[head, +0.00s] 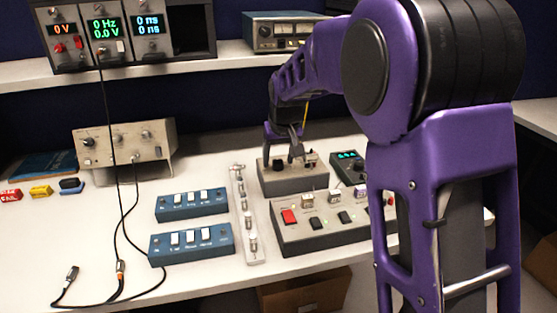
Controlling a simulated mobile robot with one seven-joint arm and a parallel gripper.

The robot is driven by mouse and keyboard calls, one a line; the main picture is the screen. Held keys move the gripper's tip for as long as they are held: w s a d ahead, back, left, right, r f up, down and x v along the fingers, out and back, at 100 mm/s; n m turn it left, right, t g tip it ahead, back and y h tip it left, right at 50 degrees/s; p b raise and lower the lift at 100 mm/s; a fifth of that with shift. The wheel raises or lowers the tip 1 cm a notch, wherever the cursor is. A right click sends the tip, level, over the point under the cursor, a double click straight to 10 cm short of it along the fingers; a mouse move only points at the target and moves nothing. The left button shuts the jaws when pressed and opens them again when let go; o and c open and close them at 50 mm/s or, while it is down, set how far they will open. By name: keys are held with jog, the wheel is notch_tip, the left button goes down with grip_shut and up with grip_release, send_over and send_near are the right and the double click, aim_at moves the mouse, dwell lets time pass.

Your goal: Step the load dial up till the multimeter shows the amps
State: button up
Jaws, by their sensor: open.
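A grey box (293,182) stands on the bench behind the switch panel. It carries a dark round knob (278,165) that looks like the load dial, though no label is readable. My gripper (298,157) points down over the right part of this box, to the right of the knob, with its fingers open. The fingers partly hide the box top, and I cannot tell whether they touch anything. A dark handheld meter (342,170), likely the multimeter, lies just right of the box with a lit green display. Its digits are too small to read, and my arm hides its right side.
A grey panel (320,237) with a red switch stands in front of the box. A pale strip (247,215) and two blue switch boxes (191,203) are to the left. A beige instrument (125,143) stands behind them. Black cables (121,245) hang at left.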

jog(key=shift+w+f, duration=0.1)
jog(key=shift+f, duration=0.05)
grip_shut()
dwell(0.4)
jog(key=shift+a+m, duration=0.1)
jog(key=shift+m, duration=0.2)
jog(key=m+h+p, duration=0.1)
jog(key=m, duration=0.1)
jog(key=shift+a+m+p, duration=0.15)
jog(key=shift+m+p, duration=0.15)
jog(key=shift+m, duration=0.1)
jog(key=m+h+p, duration=0.1)
jog(key=m+h, duration=0.1)
jog(key=m, duration=0.3)
jog(key=shift+m, duration=0.3)
